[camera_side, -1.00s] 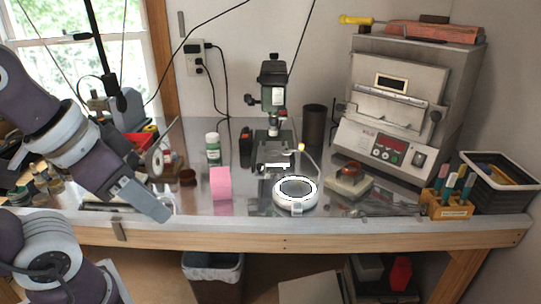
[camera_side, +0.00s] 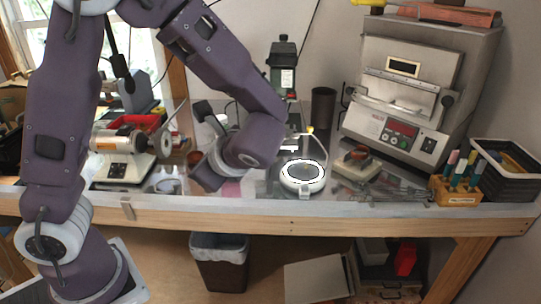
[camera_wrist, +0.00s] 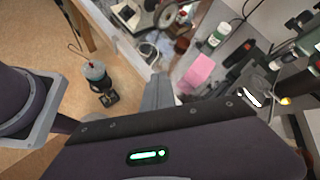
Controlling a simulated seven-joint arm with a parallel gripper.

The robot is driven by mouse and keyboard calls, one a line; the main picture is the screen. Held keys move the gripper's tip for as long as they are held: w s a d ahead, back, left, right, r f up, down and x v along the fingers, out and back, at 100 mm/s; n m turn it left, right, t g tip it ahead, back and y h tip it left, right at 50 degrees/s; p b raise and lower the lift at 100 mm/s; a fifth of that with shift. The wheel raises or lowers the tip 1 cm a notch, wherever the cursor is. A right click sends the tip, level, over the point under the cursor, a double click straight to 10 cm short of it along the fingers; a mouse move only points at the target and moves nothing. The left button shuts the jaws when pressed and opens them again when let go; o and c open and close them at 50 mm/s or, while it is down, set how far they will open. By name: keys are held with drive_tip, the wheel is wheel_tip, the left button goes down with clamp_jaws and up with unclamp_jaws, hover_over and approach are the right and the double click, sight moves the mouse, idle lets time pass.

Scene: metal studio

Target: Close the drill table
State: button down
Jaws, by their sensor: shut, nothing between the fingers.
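The small green drill press (camera_side: 283,68) stands at the back centre of the bench, its lower part partly covered by my arm. Its pale drill table (camera_side: 292,142) shows just right of my wrist. In the wrist view the drill table (camera_wrist: 252,95) is at the right, near a yellow knob (camera_wrist: 285,100). My gripper (camera_wrist: 158,90) is shut and empty, to the left of the drill table and the pink block, apart from both. In the side view the fingertips are hidden or cannot be made out.
A round white ring-topped device (camera_side: 302,188) sits in front right of the drill. A grinder (camera_side: 125,150) is at left; a furnace (camera_side: 400,115) is at back right.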

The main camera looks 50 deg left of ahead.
drive_tip(key=w+d+f+m+t+y, duration=0.2)
drive_tip(key=w+d+f+m+t, duration=0.2)
drive_tip(key=w+m+t, duration=0.15)
drive_tip(key=w+d+f+m+t+y, duration=0.1)
drive_tip(key=w+d+f+m+t, duration=0.3)
drive_tip(key=w+m, duration=0.2)
drive_tip(key=x, duration=1.4)
drive_tip(key=shift+r, duration=0.4)
drive_tip(key=x, duration=0.7)
drive_tip(key=shift+w+d+r, duration=0.1)
drive_tip(key=shift+w+r, duration=0.15)
drive_tip(key=shift+w, duration=0.3)
drive_tip(key=shift+w+a+r, duration=0.1)
drive_tip(key=shift+w+a, duration=0.3)
